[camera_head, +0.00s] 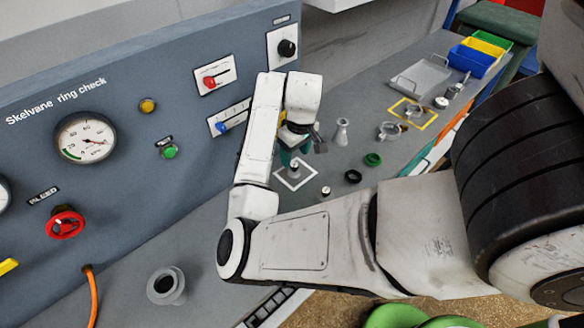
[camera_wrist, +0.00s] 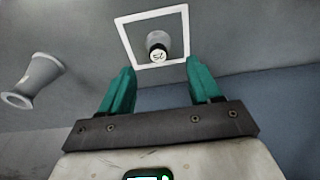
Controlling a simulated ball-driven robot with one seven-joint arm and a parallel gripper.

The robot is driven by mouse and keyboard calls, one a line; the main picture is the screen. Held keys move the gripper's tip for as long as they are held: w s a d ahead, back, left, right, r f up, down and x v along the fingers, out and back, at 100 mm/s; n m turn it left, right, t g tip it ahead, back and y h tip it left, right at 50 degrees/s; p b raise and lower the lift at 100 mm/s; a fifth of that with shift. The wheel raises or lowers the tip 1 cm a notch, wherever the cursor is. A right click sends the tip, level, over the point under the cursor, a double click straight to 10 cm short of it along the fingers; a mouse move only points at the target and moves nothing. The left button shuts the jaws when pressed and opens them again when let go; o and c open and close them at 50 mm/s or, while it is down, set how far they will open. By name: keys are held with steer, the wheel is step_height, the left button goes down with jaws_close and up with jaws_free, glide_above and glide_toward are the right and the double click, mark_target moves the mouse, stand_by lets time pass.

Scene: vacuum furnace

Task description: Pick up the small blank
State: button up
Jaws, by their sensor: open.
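The small blank appears to be the short grey cylinder (camera_wrist: 158,44) with a dark end and a pale marked disc. It stands inside a white square outline (camera_wrist: 128,40) on the bench. In the head view the blank (camera_head: 295,168) stands in the same white square (camera_head: 281,178), partly hidden by my gripper. My gripper (camera_head: 292,155) is just above it, with teal fingers. In the wrist view the gripper (camera_wrist: 159,66) is open and empty. The blank lies beyond the fingertips, in line with the gap; I cannot tell the exact distance.
A similar small piece (camera_head: 325,192) stands nearby. A grey flared piece (camera_head: 341,132), black ring (camera_head: 353,176) and green ring (camera_head: 373,159) stand right. The control panel (camera_head: 130,115) rises close behind on the left. A flanged cup (camera_head: 166,286) stands at the front; a wire-handled tray (camera_head: 420,78) is farther back.

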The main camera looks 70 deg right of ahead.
mark_target(294, 165)
steer(key=shift+w+d+f+p, duration=0.1)
steer(key=shift+f+p, duration=0.2)
steer(key=shift+f, duration=1.25)
steer(key=shift+w+d+f+p, duration=0.1)
steer(key=shift+f+p, duration=0.2)
steer(key=shift+f, duration=1.25)
steer(key=c, duration=1.1)
